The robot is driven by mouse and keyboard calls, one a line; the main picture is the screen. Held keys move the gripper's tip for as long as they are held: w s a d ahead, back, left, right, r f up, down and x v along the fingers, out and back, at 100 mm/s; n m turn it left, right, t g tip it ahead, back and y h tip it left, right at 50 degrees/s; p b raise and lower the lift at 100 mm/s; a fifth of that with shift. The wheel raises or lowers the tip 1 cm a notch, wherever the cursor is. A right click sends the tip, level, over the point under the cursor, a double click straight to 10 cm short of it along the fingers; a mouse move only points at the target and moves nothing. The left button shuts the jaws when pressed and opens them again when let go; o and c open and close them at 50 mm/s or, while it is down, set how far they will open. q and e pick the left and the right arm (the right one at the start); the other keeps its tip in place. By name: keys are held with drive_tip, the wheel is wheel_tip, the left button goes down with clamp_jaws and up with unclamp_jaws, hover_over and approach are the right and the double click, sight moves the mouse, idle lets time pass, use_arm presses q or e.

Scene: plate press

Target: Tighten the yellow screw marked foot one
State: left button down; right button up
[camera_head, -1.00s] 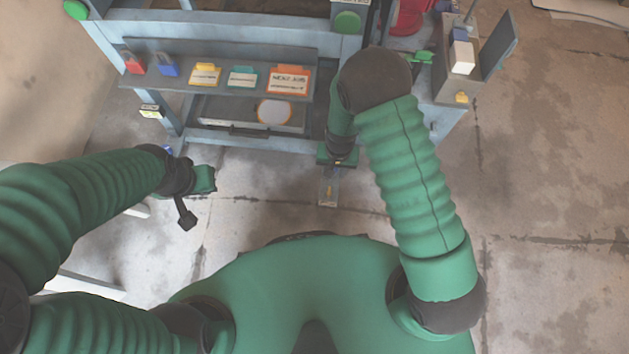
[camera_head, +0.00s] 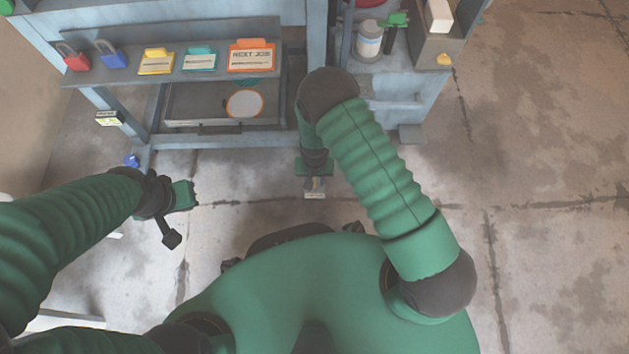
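My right gripper (camera_head: 314,172) points down at the foot of the press's middle leg, just above a small grey plate (camera_head: 315,194) on the floor. The gripper covers most of this spot, so I cannot make out the yellow screw marked foot one or any grip on it. My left gripper (camera_head: 184,196) hangs over bare floor at the left, apart from the press; its finger gap is unclear. A blue screw-like part (camera_head: 131,160) sits at the left leg's foot.
The blue-grey press frame (camera_head: 221,138) fills the back. Its shelf (camera_head: 130,77) carries a red padlock (camera_head: 76,60), a blue padlock (camera_head: 112,55) and coloured cards (camera_head: 251,60). A drawer (camera_head: 185,105) is below. A side bench (camera_head: 395,85) holds a can (camera_head: 369,42). Floor at right is clear.

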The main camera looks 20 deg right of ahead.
clamp_jaws()
